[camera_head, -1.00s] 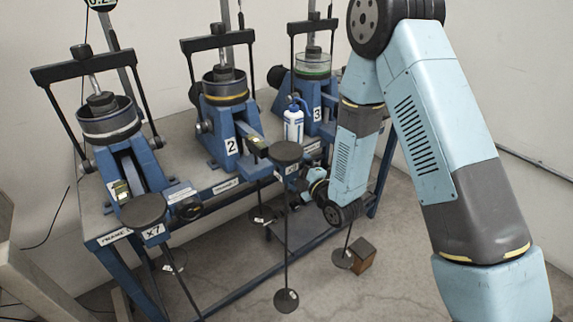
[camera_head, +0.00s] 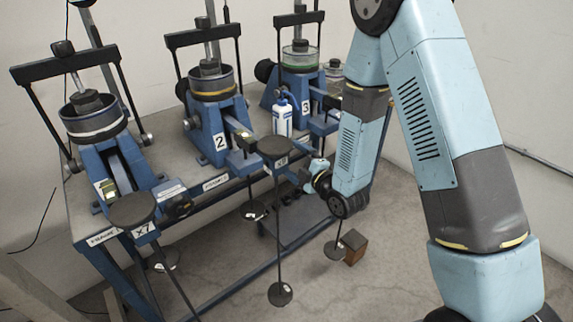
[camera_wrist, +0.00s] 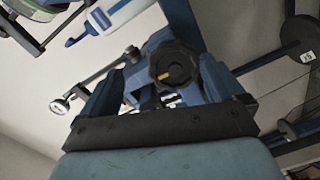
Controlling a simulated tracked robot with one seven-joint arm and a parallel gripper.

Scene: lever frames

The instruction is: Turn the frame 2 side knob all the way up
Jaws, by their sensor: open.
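My gripper (camera_wrist: 165,74) is open, one finger on each side of that knob. Whether the fingers touch it is not clear.
A white and blue bottle (camera_head: 282,118) stands between frame 2 and frame 3 (camera_head: 305,103). Frame 1's black disc marked X7 (camera_head: 132,208) and another black disc (camera_head: 274,145) stick out in front of the bench. A brown block (camera_head: 354,247) lies on the floor.

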